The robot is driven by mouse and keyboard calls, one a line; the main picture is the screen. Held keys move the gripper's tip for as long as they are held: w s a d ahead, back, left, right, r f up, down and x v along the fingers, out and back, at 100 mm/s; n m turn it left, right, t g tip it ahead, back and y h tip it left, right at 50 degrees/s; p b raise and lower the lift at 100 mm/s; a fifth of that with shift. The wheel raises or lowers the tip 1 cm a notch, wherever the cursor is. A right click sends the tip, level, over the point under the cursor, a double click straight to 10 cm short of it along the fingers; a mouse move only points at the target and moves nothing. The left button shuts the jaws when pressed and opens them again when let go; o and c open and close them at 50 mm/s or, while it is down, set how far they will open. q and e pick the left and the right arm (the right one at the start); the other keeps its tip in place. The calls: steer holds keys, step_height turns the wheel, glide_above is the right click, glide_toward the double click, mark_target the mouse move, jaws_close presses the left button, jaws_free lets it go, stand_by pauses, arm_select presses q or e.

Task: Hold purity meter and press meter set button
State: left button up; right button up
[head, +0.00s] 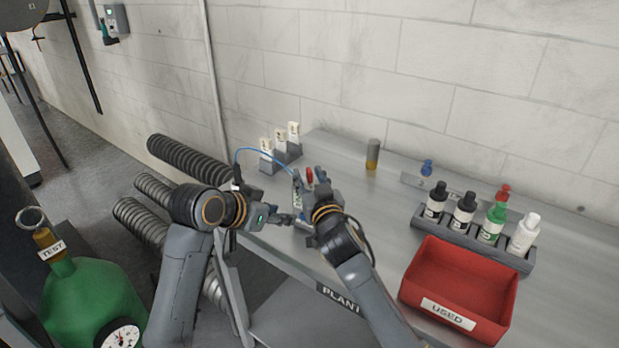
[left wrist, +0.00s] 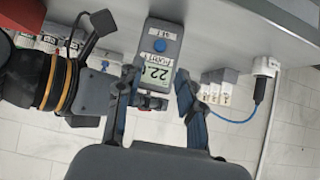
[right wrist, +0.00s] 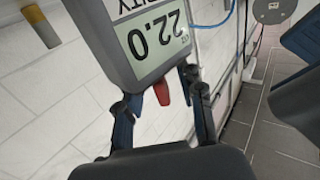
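The grey purity meter (left wrist: 172,30) shows its blue set button (left wrist: 159,45) and a display reading about 22; text appears upside down. My left gripper (left wrist: 158,76) has its fingers apart, with the display end of the meter at their tips. In the right wrist view the meter (right wrist: 150,70) is close and large, reading 22.0, and hides one fingertip of my right gripper (right wrist: 158,85). Its other finger stands beside the meter's edge; I cannot tell whether they touch. In the head view the meter (head: 297,198) is between my left gripper (head: 287,219) and right gripper (head: 317,182).
A red bin (head: 460,275) labelled USED and a bottle rack (head: 505,258) stand at the right of the metal bench (head: 385,205). An amber vial (head: 372,155) stands behind. A blue cable (head: 258,149) arcs near the meter. A green tank (head: 90,300) is at lower left.

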jaws_close()
arm_select(q)
jaws_close()
stand_by(1.1)
